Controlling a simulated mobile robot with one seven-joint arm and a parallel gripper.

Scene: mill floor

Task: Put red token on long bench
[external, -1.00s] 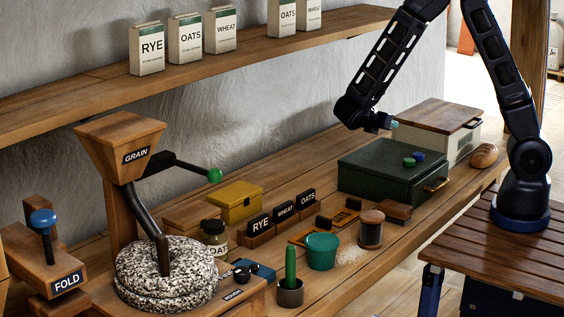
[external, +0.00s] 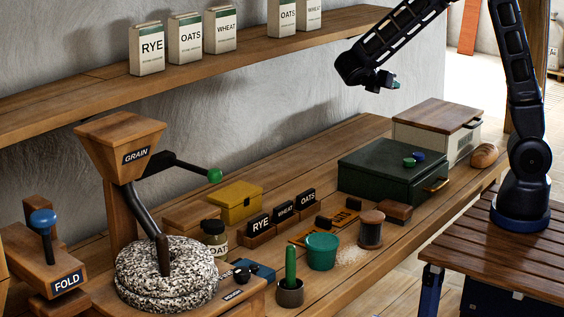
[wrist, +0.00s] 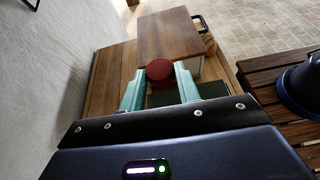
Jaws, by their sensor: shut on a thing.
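My gripper (external: 391,84) is raised in the air above the back part of the long bench (external: 345,141), higher than the green box. In the wrist view the red token (wrist: 160,71) sits between the tips of the two pale green fingers, and my gripper (wrist: 160,84) is shut on it. The token is round and dark red. It is too small or hidden to make out in the external view. The bench top also shows in the wrist view (wrist: 105,80), left of the boxes.
On the bench stand a dark green box (external: 375,165) with green and blue tokens on its lid, a white bin (external: 440,128) with a wooden lid, and a bread loaf (external: 484,155). A shelf (external: 260,58) runs along the wall. Bare bench lies behind the green box.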

